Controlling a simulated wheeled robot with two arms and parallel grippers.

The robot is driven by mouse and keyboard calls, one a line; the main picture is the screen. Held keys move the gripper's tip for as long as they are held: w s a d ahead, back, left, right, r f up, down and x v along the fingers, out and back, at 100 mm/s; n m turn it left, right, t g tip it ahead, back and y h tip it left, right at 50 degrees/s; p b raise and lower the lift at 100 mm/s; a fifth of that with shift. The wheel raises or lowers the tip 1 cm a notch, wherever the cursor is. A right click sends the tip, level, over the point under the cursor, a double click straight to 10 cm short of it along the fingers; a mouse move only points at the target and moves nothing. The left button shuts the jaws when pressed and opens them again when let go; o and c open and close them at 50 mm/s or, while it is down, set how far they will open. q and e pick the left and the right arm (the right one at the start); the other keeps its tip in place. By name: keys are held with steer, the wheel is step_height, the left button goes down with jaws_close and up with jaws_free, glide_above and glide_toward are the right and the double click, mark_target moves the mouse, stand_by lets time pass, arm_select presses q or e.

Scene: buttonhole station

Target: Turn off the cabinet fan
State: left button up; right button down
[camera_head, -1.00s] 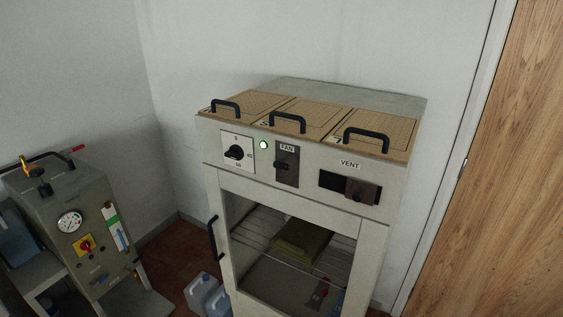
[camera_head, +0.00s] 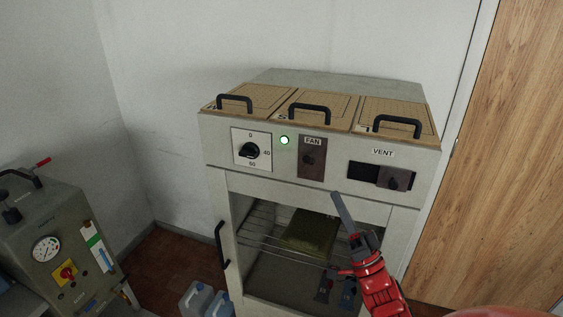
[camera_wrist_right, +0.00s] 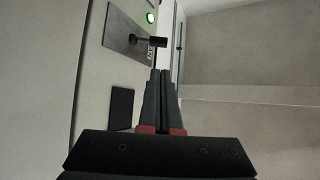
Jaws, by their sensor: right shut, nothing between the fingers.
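The cabinet (camera_head: 215,150) has a front panel with the fan switch (camera_head: 311,157), a dark lever on a brown plate under a FAN label. A green lamp (camera_head: 284,140) glows to its left. In the right wrist view the fan lever (camera_wrist_right: 150,41) stands out from its plate (camera_wrist_right: 122,38), and the lamp (camera_wrist_right: 151,17) is lit. My right gripper (camera_head: 335,194) is shut and empty, below and right of the fan plate. In the right wrist view its fingertips (camera_wrist_right: 160,71) are together, apart from the lever. My left gripper is not in view.
A dial (camera_head: 249,150) is left of the lamp; the vent slider (camera_head: 394,179) is at right. Handled lids (camera_head: 310,107) top the cabinet. Below, an open front shows a wire shelf (camera_head: 262,243). A machine with a gauge (camera_head: 46,249) stands left, a wooden door (camera_head: 510,150) right.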

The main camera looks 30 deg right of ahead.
mark_target(308, 160)
steer(key=p+x, duration=0.3)
steer(key=x, duration=0.7)
steer(key=shift+w+d, duration=0.1)
steer(key=shift+d, duration=0.05)
steer(key=shift+f, duration=0.15)
stand_by(0.4)
steer(key=shift+f+n+y+b, duration=0.1)
steer(key=shift+n+y+b, duration=0.4)
steer(key=shift+y, duration=0.2)
steer(key=shift+f+n+y+b, duration=0.15)
steer(key=shift+n+y+b, duration=0.15)
steer(key=shift+n, duration=0.1)
